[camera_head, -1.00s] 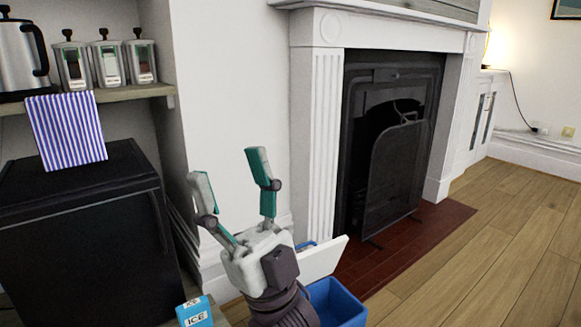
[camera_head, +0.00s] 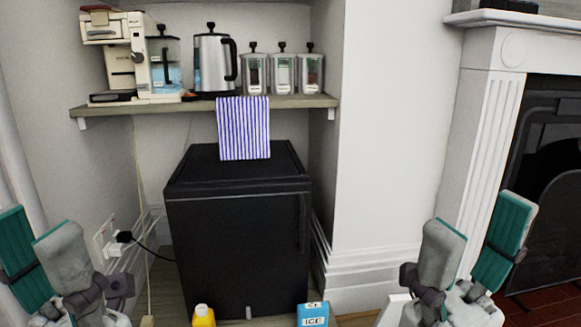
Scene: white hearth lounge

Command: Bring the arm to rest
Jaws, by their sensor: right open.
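My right gripper (camera_head: 478,222) is at the lower right, its grey and teal fingers pointing up and spread apart. It is open and empty, in front of the white wall and fireplace side. My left gripper (camera_head: 36,228) is at the lower left with its fingers up. Its fingers overlap in the view but look apart, with nothing seen between them. The rest of both arms is out of view.
A black fridge (camera_head: 240,240) stands between the grippers. Above it a shelf (camera_head: 180,106) holds a coffee machine (camera_head: 125,50), kettle (camera_head: 212,62), jars and a striped cloth (camera_head: 243,128). A yellow bottle (camera_head: 204,316) and blue ICE pack (camera_head: 313,315) are below. A fireplace (camera_head: 545,150) is right.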

